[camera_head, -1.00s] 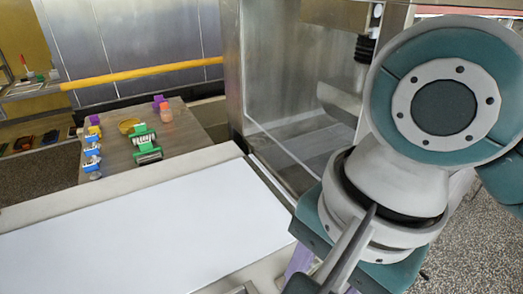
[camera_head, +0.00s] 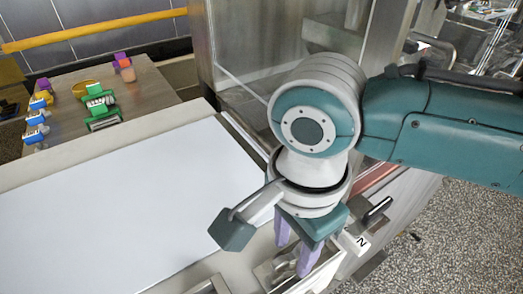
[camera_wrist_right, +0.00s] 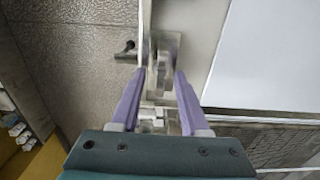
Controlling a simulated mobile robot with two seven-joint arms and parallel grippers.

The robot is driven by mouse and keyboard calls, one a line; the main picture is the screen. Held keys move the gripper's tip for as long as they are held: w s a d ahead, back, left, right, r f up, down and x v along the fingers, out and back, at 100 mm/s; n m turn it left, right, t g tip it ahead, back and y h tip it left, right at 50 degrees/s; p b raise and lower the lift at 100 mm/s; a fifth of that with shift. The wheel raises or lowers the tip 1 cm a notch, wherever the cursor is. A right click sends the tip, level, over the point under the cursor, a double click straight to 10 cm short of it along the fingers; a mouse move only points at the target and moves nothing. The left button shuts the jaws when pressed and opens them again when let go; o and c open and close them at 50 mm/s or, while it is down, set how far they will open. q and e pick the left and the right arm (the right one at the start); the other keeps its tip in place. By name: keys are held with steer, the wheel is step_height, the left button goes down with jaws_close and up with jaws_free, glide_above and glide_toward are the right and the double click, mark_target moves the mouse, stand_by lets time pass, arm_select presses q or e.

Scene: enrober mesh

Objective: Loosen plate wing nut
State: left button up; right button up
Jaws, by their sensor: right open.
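My right gripper (camera_head: 294,250) points down over the near right edge of the white-topped machine, its purple fingers apart. In the right wrist view the open fingers (camera_wrist_right: 160,75) stand on either side of a blurred grey metal fitting (camera_wrist_right: 161,65). I cannot tell whether they touch it. In the head view a metal bracket (camera_head: 267,272) shows beside and below the fingers. The wing nut itself I cannot pick out clearly; the gripper hides part of this area. My left gripper is not in view.
A wide white surface (camera_head: 120,215) lies left of my arm. A table (camera_head: 150,90) with green, blue and purple items stands at the back left. Speckled floor is at right.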

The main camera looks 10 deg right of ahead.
steer(key=shift+f, duration=0.2)
steer(key=shift+c, duration=0.2)
jaws_close()
